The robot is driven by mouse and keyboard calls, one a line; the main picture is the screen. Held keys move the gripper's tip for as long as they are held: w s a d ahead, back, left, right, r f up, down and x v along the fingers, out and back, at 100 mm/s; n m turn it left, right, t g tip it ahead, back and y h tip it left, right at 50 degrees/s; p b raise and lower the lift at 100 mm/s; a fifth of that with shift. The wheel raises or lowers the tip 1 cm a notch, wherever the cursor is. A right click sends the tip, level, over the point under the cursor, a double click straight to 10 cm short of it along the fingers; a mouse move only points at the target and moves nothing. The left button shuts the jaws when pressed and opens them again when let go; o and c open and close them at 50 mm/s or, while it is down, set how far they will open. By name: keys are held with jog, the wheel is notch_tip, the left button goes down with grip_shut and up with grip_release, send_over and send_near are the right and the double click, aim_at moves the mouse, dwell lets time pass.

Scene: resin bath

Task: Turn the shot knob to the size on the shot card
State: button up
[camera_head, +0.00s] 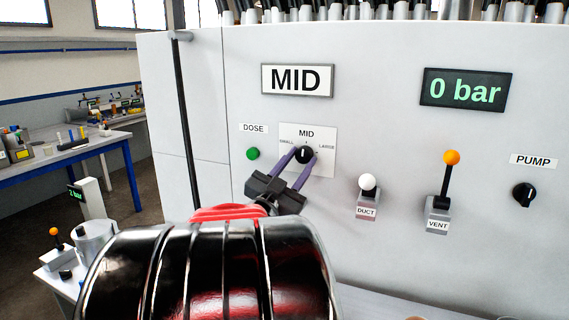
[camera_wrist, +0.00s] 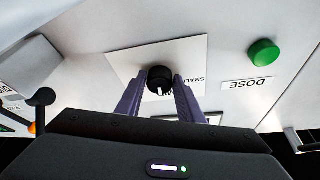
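The shot card (camera_head: 297,80) reads MID in large black letters. Below it, the black shot knob (camera_head: 305,154) sits on a white plate (camera_head: 327,140) marked SMALL, MID and LARGE. Its white pointer stands roughly upright, toward MID. My gripper (camera_head: 304,158) has its two purple fingers on either side of the knob. In the wrist view, the knob (camera_wrist: 160,79) lies between the tips of my gripper (camera_wrist: 159,84), with what look like narrow gaps. The fingers look open, and the tips' depth against the knob is hard to judge. The wrist view shows the plate upside down.
A green DOSE button (camera_head: 253,153) is left of the plate. To the right are the white-topped DUCT lever (camera_head: 368,183), the orange-topped VENT lever (camera_head: 451,160) and the PUMP knob (camera_head: 524,193). A display (camera_head: 466,90) reads 0 bar.

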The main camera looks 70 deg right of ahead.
jog(key=c, duration=0.6)
jog(key=shift+n+t, duration=0.6)
jog(key=shift+n, duration=0.2)
jog(key=o, duration=1.1)
jog(key=shift+c, duration=0.2)
jog(key=shift+a, duration=0.1)
jog(key=v, duration=1.2)
jog(key=shift+f, duration=0.25)
jog(key=shift+w, duration=0.1)
